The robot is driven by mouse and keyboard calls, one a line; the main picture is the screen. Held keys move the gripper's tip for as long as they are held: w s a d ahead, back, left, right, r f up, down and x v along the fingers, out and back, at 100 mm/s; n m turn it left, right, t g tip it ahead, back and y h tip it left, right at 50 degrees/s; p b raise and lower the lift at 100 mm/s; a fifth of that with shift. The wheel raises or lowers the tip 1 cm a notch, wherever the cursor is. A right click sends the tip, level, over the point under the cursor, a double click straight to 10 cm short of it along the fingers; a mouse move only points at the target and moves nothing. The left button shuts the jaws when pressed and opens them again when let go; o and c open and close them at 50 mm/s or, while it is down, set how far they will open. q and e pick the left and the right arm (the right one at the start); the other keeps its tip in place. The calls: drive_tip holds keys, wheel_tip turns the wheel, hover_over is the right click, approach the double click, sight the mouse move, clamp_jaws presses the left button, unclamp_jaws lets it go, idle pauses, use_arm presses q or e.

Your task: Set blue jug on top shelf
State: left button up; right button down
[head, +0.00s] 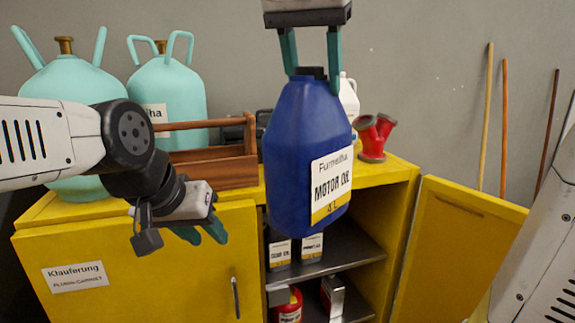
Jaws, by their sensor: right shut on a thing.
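The blue jug (290,150), with a white and yellow "MOTOR OIL" label, hangs upright in front of the yellow cabinet. My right gripper (312,72) comes from above, with its teal fingers on either side of the dark cap, shut on the jug. The jug hides part of the cabinet's top and opening. The upper inner shelf (352,256) is dark grey and shows below and right of the jug. My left gripper (201,233) is empty and open in front of the closed left door, its fingers pointing down.
Small oil bottles (311,247) stand on the upper shelf; a red container (290,308) is lower. The right door (455,250) is swung open. The cabinet top holds teal tanks (170,90), a wooden toolbox (215,168) and a red fitting (374,137). Poles (485,120) lean behind.

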drive_tip(key=shift+s+d+f, duration=0.1)
drive_tip(key=shift+s, duration=0.1)
drive_tip(key=shift+w+d+f, duration=0.15)
drive_tip(key=shift+w+f, duration=0.3)
drive_tip(key=shift+f, duration=0.1)
drive_tip(key=w+d+f+n, duration=0.1)
drive_tip(key=w+d+f, duration=0.2)
drive_tip(key=f, duration=1.2)
drive_tip(key=w+d+f+n+y, duration=0.1)
drive_tip(key=w+d+f, duration=0.3)
drive_tip(key=w+f, duration=0.5)
drive_tip(key=w+d+f+n, duration=0.2)
drive_tip(key=w+d+f, duration=0.2)
drive_tip(key=f, duration=1.7)
drive_tip(key=w, duration=0.2)
drive_tip(key=shift+w+f+n+t+y, duration=0.3)
drive_tip(key=shift+w+f+y, duration=0.05)
drive_tip(key=shift+f+y, duration=0.05)
drive_tip(key=shift+f, duration=0.1)
drive_tip(key=s+f, duration=0.4)
drive_tip(key=f, duration=0.1)
drive_tip(key=shift+s+f, duration=0.3)
drive_tip(key=shift+f, duration=0.05)
drive_tip(key=shift+a, duration=0.1)
